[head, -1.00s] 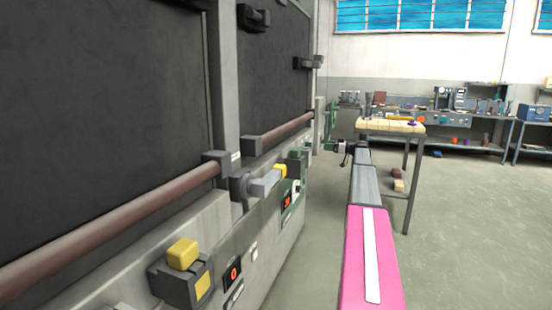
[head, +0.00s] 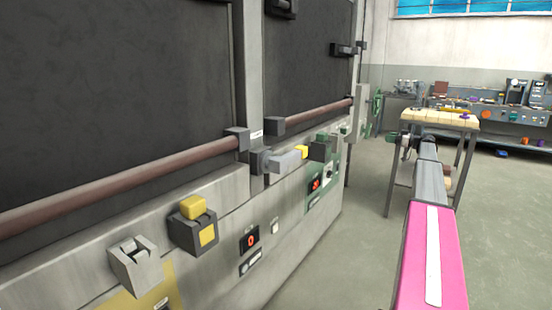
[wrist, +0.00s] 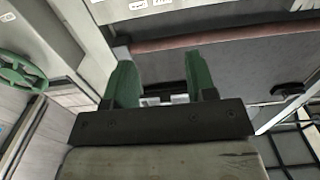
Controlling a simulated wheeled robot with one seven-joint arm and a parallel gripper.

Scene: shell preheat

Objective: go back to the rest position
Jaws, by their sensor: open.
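My gripper (wrist: 160,72) shows in the wrist view with its two green fingers apart and nothing between them. A long brown-red rail and the dark front of the large grey machine (wrist: 245,65) lie beyond the fingers; the gap to them is hard to judge. In the head view my pink and grey arm reaches away from me at the right, beside the machine (head: 190,262). The arm's far end is small there, near the wooden-topped table, and its fingers are hard to make out.
The machine's front, with brown rails (head: 130,185), a yellow-topped switch box (head: 193,208) and a grey lever (head: 284,161), fills the left. The wooden-topped table (head: 440,119) stands beyond my arm. A green handwheel (wrist: 22,72) is left in the wrist view. Floor at right is clear.

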